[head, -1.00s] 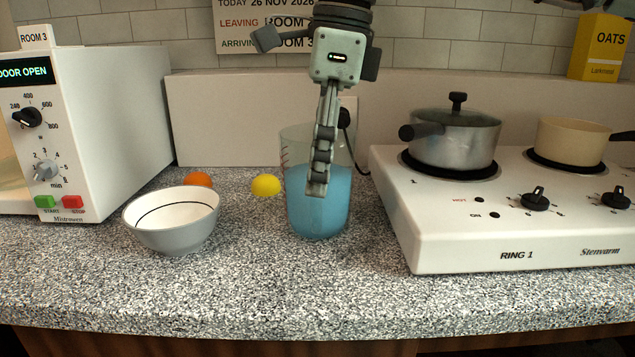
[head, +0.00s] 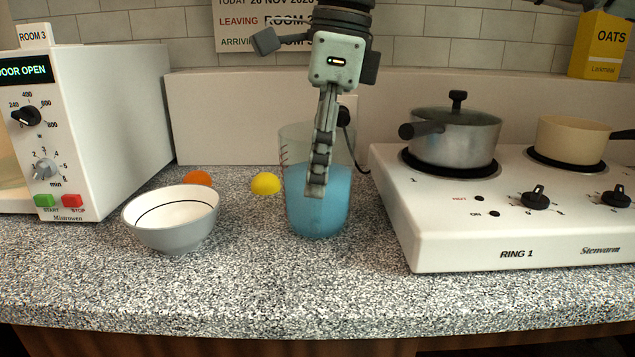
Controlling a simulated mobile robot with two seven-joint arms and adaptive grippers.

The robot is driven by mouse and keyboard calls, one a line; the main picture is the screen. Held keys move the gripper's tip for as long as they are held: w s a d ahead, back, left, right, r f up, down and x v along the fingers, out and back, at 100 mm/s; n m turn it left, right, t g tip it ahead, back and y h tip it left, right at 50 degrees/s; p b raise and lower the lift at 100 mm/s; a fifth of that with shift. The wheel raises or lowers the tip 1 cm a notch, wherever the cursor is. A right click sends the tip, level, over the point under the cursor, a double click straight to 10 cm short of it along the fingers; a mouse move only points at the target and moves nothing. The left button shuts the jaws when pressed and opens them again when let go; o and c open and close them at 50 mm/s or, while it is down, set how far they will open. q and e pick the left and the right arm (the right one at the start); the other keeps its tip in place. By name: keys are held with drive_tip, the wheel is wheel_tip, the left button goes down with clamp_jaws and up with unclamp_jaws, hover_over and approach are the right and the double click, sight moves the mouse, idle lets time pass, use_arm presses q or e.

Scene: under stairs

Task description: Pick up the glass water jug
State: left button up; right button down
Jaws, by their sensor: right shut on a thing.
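The glass water jug (head: 337,212) stands on the speckled worktop in the middle of the head view. It is clear, with red marks on its left side and blue liquid in its lower part. My right gripper (head: 317,185) comes down from above and is shut on the jug. The near finger lies in front of the jug's wall; the other finger is hidden. I cannot tell whether the jug's base is clear of the worktop. My left gripper is not clearly in view.
A grey bowl (head: 172,220), an orange (head: 198,178) and a yellow lemon (head: 266,183) are left of the jug. A microwave (head: 115,110) stands far left. Close on the right is a hob (head: 450,230) with a lidded pot (head: 465,140) and a cream pan (head: 570,142). The front worktop is clear.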

drive_tip(key=shift+r, duration=0.25)
drive_tip(key=shift+r, duration=1.95)
use_arm(q)
drive_tip(key=shift+s+a+f, duration=0.2)
drive_tip(key=shift+s+f, duration=0.1)
drive_tip(key=shift+f, duration=0.35)
use_arm(e)
drive_tip(key=s+a+r, duration=0.2)
drive_tip(key=a+r, duration=0.4)
drive_tip(key=a, duration=0.5)
drive_tip(key=shift+a+r, duration=0.15)
drive_tip(key=shift+r, duration=0.25)
drive_tip(key=shift+a, duration=0.1)
